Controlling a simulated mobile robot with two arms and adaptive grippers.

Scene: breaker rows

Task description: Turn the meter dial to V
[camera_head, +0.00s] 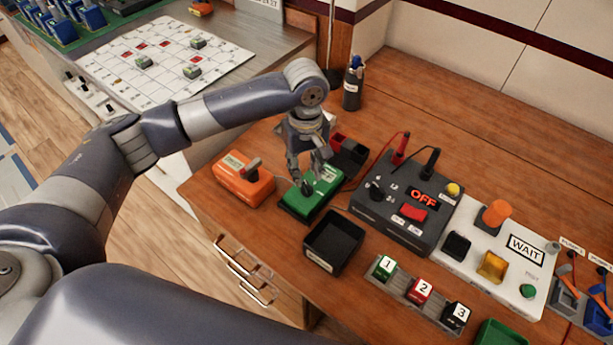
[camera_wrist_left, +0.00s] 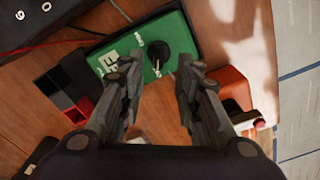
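The green meter (camera_head: 325,187) lies on the wooden table, with a dark round dial (camera_head: 307,187) near its front. In the left wrist view the meter (camera_wrist_left: 118,42) shows a pale display panel and the black dial (camera_wrist_left: 158,52). Small white marks sit around the dial, but they are too small to read, and I cannot tell its setting. My left gripper (camera_head: 306,172) points down over the meter. In the left wrist view its two fingers (camera_wrist_left: 158,75) are apart, with the dial showing between and beyond their tips. My right gripper is in neither view.
An orange box with a grey handle (camera_head: 243,180) stands left of the meter. A black open tray (camera_head: 334,242) lies in front, and a black panel reading OFF (camera_head: 405,216) stands right. A dark red and black holder (camera_head: 348,157) is close behind.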

